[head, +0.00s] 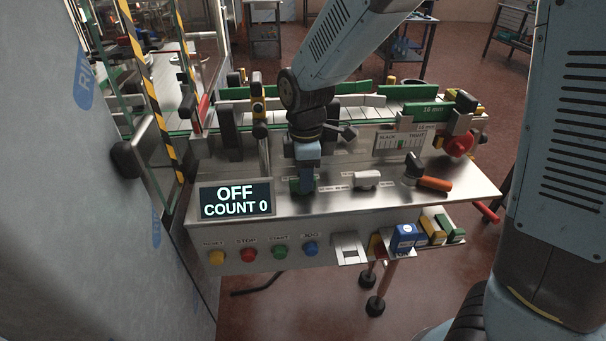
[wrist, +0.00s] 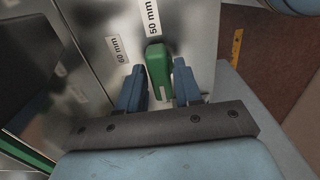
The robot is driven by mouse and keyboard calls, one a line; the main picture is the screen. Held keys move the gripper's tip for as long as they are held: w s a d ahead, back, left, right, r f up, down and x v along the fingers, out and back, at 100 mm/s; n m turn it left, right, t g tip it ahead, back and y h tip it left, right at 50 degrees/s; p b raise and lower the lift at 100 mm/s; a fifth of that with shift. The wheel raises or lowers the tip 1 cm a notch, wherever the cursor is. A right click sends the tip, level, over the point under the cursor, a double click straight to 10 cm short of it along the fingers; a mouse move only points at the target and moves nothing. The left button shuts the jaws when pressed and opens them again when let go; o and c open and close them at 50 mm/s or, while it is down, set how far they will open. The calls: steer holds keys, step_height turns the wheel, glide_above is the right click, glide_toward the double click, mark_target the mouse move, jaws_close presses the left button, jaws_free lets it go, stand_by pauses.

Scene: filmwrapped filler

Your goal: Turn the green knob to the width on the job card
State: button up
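The green knob (wrist: 158,66) shows in the wrist view between my gripper's two blue fingers, with a visible gap on each side. A white mark is on its near part. Labels reading 60 mm (wrist: 118,49) and 50 mm (wrist: 152,18) are on the metal beside it. In the head view my gripper (head: 306,187) points down over the panel top, and only part of the green knob (head: 294,186) shows beside it. My gripper is open.
The display (head: 236,202) reads OFF and COUNT 0. Several coloured buttons (head: 279,252) are on the front face. A rail (head: 340,101) runs behind my gripper.

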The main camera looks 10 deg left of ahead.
jaws_close()
steer(key=shift+s+a, duration=0.1)
steer(key=shift+a, duration=0.15)
steer(key=shift+d, duration=0.2)
steer(key=shift+d+m, duration=0.1)
steer(key=shift+m, duration=0.7)
steer(key=m, duration=0.9)
steer(key=shift+s+f, duration=0.1)
steer(key=shift+s, duration=0.05)
steer(key=m, duration=0.4)
steer(key=shift+s, duration=0.1)
steer(key=m, duration=0.4)
steer(key=shift+a, duration=0.2)
steer(key=m, duration=0.4)
steer(key=shift+s+a, duration=0.1)
steer(key=m, duration=0.5)
steer(key=shift+a, duration=0.1)
steer(key=shift+a+m, duration=0.1)
steer(key=shift+m, duration=1.6)
